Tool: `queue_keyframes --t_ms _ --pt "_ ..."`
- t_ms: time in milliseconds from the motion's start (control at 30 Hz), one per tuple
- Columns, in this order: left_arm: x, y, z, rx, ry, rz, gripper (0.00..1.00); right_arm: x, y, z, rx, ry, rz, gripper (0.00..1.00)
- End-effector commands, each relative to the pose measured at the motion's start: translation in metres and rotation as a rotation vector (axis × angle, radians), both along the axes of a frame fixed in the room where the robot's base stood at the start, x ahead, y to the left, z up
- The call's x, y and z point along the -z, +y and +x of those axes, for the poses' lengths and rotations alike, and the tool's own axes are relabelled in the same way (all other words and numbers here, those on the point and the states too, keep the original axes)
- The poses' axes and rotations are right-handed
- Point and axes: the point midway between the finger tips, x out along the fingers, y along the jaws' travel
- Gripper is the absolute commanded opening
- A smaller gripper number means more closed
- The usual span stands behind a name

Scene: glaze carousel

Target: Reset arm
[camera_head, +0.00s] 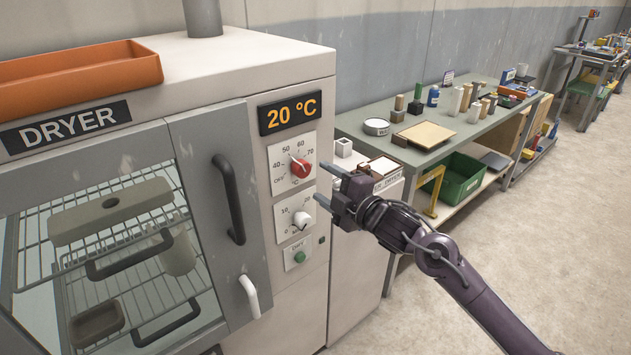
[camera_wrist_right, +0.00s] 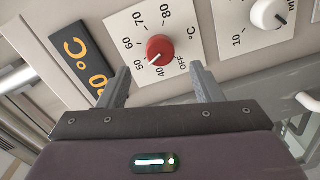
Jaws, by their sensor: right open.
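My right gripper (camera_head: 328,186) is open and empty in front of the dryer's control panel, its fingers pointing toward the panel. In the right wrist view the two fingers of my right gripper (camera_wrist_right: 158,88) stand apart, with the red temperature knob (camera_wrist_right: 160,50) just beyond and between them, not touched as far as I can see. In the head view the red knob (camera_head: 300,168) sits on its white dial plate. The white timer knob (camera_head: 302,220) is below it and also shows at the upper right of the wrist view (camera_wrist_right: 268,14). My left gripper is not in view.
The dryer (camera_head: 260,60) has a closed glass door with a dark handle (camera_head: 228,198) and a white lever (camera_head: 249,296). An orange tray (camera_head: 80,75) lies on top. A display (camera_head: 290,114) reads 20 °C. A workbench (camera_head: 470,130) with jars and a green crate (camera_head: 456,178) stands right. Floor at right is clear.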

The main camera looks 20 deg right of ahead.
Motion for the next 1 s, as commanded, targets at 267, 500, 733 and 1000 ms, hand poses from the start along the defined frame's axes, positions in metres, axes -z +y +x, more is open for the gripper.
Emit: queue_keyframes --t_ms 267,500,733,1000 --pt "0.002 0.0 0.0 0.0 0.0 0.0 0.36 -0.001 -0.002 -0.007 -0.001 0.0 0.0 0.59" --pt "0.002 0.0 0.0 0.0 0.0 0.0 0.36 -0.001 -0.002 -0.007 -0.001 0.0 0.0 0.59" --pt "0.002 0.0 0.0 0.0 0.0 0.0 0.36 0.039 -0.016 0.0 0.043 0.077 0.056 0.59" --pt "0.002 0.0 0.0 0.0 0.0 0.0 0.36 0.225 -0.063 -0.013 0.251 0.412 0.283 0.59"
